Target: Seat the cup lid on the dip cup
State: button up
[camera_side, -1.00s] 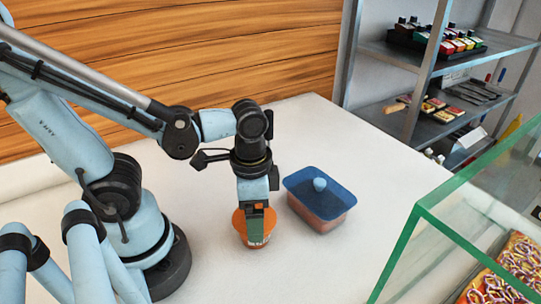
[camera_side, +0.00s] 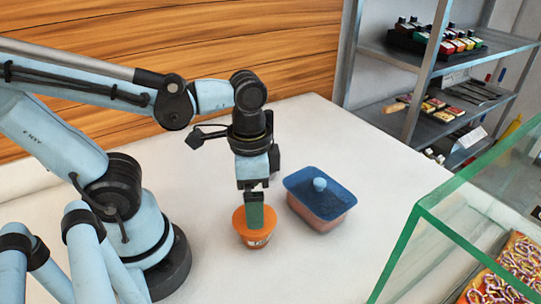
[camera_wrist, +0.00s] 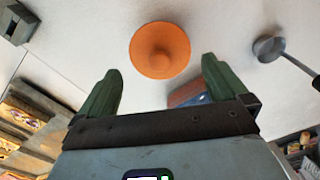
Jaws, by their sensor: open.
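The orange dip cup (camera_side: 259,241), with a pale label on its side, stands upright on the white counter. An orange round lid with a central knob (camera_wrist: 160,50) shows in the wrist view and hides the cup beneath. In the side view the lid (camera_side: 239,217) lies on top of the cup, looking about level; I cannot tell how tightly it sits. My gripper (camera_side: 256,224) points down over the lid, partly hiding it. Its green fingers are open and apart, with nothing held between them in the wrist view.
A tub with a blue knobbed lid (camera_side: 305,183) stands close right of the cup. A glass case with green edges (camera_side: 413,235) is at the front right. A metal shelf (camera_side: 440,60) stands behind. A ladle (camera_wrist: 270,48) shows in the wrist view.

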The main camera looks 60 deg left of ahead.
notch_tip(320, 180, up, 7)
jog(key=w+a+f+n+t, duration=0.3)
jog(key=w+a+n+t, duration=0.1)
jog(key=w+t, duration=0.3)
jog(key=shift+w+a+n, duration=0.3)
jog(key=shift+w+n, duration=0.3)
jog(key=shift+w, duration=0.1)
jog(key=shift+f, duration=0.1)
dwell(1.9)
